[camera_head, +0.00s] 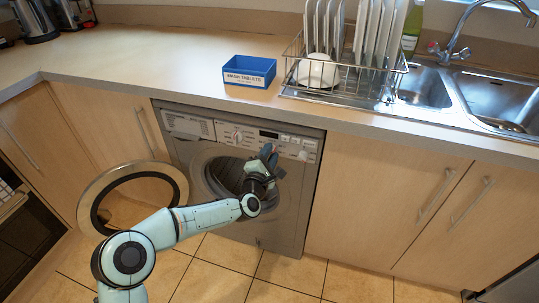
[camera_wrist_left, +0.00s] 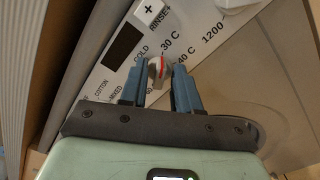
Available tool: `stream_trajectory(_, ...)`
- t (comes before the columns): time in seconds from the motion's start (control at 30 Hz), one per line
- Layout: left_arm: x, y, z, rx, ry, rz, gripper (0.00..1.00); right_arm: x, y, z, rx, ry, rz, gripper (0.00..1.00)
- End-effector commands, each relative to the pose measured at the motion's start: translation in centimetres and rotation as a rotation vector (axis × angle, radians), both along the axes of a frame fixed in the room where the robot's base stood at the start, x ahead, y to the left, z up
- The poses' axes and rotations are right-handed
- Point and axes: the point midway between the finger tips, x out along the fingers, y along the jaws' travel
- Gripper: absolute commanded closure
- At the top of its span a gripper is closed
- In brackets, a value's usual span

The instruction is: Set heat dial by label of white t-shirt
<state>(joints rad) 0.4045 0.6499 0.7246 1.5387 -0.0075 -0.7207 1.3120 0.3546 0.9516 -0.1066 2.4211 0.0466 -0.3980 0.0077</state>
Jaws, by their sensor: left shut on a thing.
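The grey heat dial (camera_wrist_left: 157,70) with a red pointer line sits on the washing machine panel in the left wrist view. COLD, 30 C and 40 C are printed around it. The red line points roughly toward 30 C. My left gripper (camera_head: 268,157) is at the washing machine panel, with its two blue fingers on either side of the dial, shut on it. In the head view the gripper hides this dial. No white t-shirt or its label is in view. My right gripper is not in view.
The washing machine (camera_head: 292,200) has its round door (camera_head: 181,181) swung open to the left. Another dial (camera_head: 237,136) is left on its panel. A blue tablet box (camera_head: 249,81), a dish rack (camera_head: 335,96) and a sink (camera_head: 425,88) are on the counter above. The tiled floor in front is clear.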

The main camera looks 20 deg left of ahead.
Motion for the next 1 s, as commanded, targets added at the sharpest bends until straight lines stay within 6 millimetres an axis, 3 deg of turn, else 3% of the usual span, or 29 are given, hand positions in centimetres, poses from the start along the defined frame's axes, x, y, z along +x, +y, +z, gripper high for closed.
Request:
stream_trajectory(0.03, 0.0, 0.0, 0.0, 0.001, 0.000, 0.001, 0.62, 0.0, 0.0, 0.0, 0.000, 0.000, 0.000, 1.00)
stream_trajectory(0.1, 0.0, 0.0, 0.0, 0.001, 0.000, 0.001, 0.45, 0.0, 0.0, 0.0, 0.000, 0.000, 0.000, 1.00)
stream_trajectory(0.53, -0.9, 0.1, 0.0, 0.002, 0.002, 0.000, 0.45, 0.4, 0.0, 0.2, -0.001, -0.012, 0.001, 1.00)
stream_trajectory(0.67, -2.8, 0.2, 0.0, 0.004, 0.002, 0.000, 0.45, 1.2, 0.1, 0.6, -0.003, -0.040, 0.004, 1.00)
stream_trajectory(1.0, -9.9, 0.4, 0.1, 0.004, 0.002, 0.000, 0.45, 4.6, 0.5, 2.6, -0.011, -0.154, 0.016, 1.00)
